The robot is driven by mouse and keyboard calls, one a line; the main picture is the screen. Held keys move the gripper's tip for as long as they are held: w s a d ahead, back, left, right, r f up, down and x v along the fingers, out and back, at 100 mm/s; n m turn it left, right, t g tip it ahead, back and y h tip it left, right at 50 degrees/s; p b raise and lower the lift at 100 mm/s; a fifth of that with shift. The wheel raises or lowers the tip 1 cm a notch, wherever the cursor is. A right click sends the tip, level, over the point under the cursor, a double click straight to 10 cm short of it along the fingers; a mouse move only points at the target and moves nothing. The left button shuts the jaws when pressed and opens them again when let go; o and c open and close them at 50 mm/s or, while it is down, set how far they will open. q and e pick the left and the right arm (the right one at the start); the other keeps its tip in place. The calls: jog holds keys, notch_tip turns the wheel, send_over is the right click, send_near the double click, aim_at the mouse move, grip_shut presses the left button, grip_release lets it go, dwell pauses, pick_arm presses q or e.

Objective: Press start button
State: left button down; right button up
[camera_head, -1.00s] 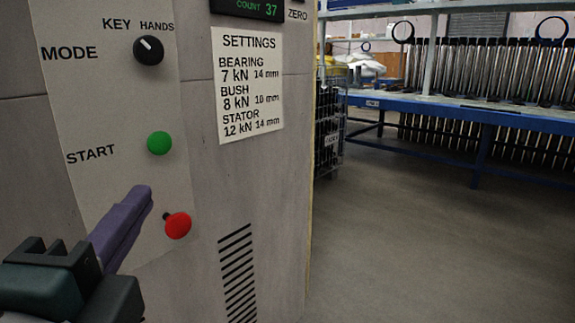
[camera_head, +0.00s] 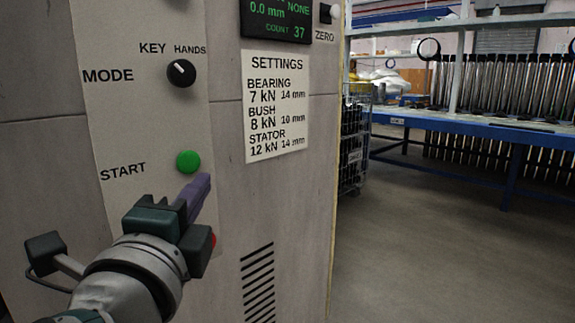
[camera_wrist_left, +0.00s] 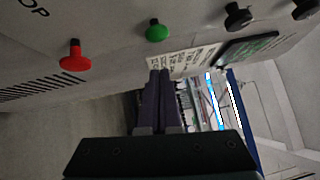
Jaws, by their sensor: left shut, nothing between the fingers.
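The green start button (camera_head: 188,162) sits on the pale control strip beside the word START. It also shows in the left wrist view (camera_wrist_left: 157,31), standing out from the panel. My left gripper (camera_head: 201,184) is shut and empty, its purple fingers just below and right of the green button in the head view. In the left wrist view the shut fingers (camera_wrist_left: 159,76) point toward the panel, with a gap in the picture between the tips and the green button. My right gripper is not in view.
A red button (camera_head: 212,240) is mostly hidden behind my left gripper; it shows whole in the wrist view (camera_wrist_left: 74,57). A mode knob (camera_head: 181,73) is above. A settings sheet (camera_head: 277,106) is to the right. Open floor (camera_head: 430,240) lies right of the cabinet.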

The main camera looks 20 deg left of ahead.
aim_at(198, 162)
pick_arm(q)
jog(key=w+a, duration=0.3)
jog(key=a, duration=0.1)
jog(key=shift+a+r, duration=0.1)
jog(key=shift+r, duration=0.2)
